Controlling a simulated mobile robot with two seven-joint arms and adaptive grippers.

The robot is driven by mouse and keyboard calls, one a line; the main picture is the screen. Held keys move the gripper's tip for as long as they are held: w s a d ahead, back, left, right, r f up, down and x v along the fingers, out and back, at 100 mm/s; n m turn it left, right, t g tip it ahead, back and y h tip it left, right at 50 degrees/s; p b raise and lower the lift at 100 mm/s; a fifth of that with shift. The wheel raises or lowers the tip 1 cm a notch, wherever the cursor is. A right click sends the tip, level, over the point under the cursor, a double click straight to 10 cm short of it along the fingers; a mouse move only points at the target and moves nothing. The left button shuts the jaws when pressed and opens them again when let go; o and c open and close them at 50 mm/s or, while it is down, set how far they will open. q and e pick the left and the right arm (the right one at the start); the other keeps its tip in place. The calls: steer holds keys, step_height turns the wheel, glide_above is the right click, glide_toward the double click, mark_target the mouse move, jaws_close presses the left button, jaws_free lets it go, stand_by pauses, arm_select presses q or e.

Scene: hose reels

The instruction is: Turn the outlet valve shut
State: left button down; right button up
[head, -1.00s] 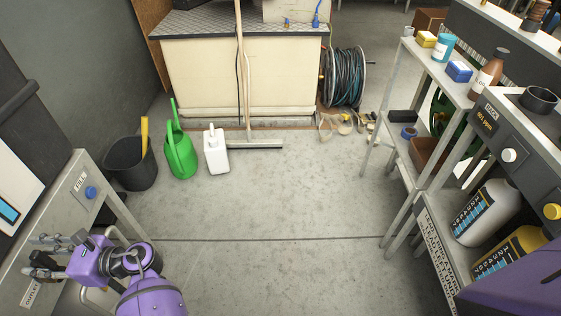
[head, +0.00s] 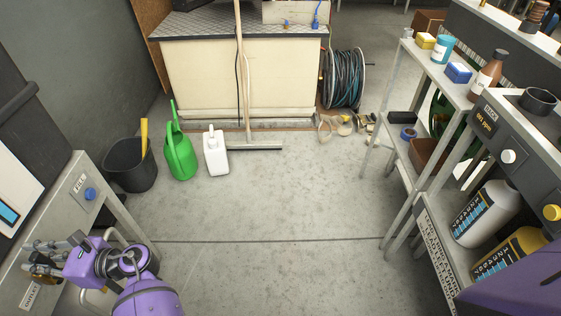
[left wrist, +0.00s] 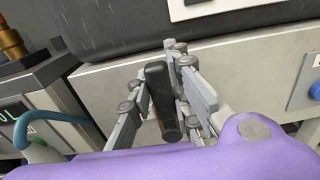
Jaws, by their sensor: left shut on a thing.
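The outlet valve's black lever handle (left wrist: 160,95) stands between the fingers of my left gripper (left wrist: 153,75) in the left wrist view. The fingers are shut on it, one on each side. In the head view my left gripper (head: 38,258) is at the lower left, at the front of the grey unit (head: 62,215). A brassy part of the valve (head: 44,270) shows beside the fingers there, just above the OUTLET label (head: 32,294). The valve body is mostly hidden by the gripper. My right gripper is out of view.
A blue FILL knob (head: 90,194) is on the same grey unit. A black bucket (head: 130,165), green watering can (head: 180,155) and white jug (head: 216,152) stand on the floor beyond. A shelf (head: 440,75) with bottles is at right. The middle floor is clear.

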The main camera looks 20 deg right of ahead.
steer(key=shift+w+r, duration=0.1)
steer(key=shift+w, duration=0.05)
arm_select(q)
steer(key=shift+w+d+r+m+p, duration=0.15)
steer(key=shift+w+m+p, duration=0.35)
steer(key=shift+m+p, duration=0.25)
steer(key=w+d+f+m+p, duration=0.2)
steer(key=w+f+m, duration=0.3)
steer(key=m, duration=1.1)
steer(key=shift+w+d+f, duration=0.25)
steer(key=shift+w+f, duration=0.15)
steer(key=shift+f, duration=1.15)
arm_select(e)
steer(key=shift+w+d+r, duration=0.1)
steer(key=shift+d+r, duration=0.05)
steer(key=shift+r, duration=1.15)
arm_select(q)
steer(key=shift+m, duration=0.35)
steer(key=c, duration=1.6)
jaws_free()
